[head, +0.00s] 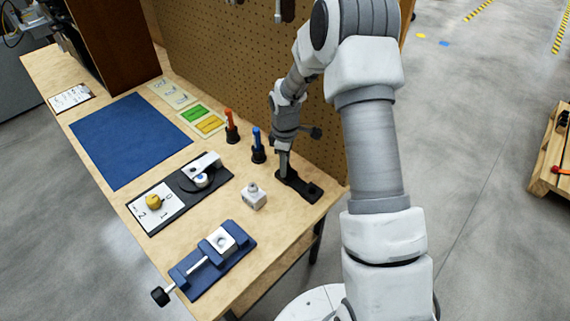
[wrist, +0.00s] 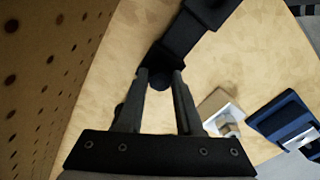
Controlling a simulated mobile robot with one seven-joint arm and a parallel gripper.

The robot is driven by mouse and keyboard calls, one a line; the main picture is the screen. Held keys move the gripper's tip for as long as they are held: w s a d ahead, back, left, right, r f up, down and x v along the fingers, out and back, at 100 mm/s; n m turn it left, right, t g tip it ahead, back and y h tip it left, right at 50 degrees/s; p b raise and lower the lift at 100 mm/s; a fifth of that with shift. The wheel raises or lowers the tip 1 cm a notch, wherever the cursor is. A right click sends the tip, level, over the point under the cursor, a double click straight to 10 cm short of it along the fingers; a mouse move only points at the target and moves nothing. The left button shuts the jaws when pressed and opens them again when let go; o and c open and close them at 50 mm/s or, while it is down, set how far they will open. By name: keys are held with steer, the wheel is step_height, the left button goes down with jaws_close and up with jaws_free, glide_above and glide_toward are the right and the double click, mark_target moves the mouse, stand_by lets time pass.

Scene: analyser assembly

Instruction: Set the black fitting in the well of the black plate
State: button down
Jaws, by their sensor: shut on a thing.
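The black plate (head: 302,187) lies on the bench near its right end, beside the pegboard. It also shows in the wrist view (wrist: 190,38), running up and to the right from my fingertips. My gripper (head: 283,176) points down at the plate's far left end. In the wrist view my gripper (wrist: 161,76) is shut on the black fitting (wrist: 160,82), a small dark rounded piece between the fingertips. The fitting overlaps the plate's near end in that view. I cannot tell whether it sits in the well or above it. The fitting is not distinguishable in the head view.
A pale block (head: 253,196) with a knob stands left of the plate. A blue vise (head: 213,262) is at the front. Blue (head: 258,146) and orange (head: 232,126) tools stand in holders nearby. The pegboard (head: 240,75) rises close behind my gripper.

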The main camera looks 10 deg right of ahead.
stand_by(0.4)
jaws_free()
stand_by(0.4)
steer(key=shift+r, duration=0.1)
steer(key=shift+r+p, duration=2.3)
steer(key=shift+r, duration=1.15)
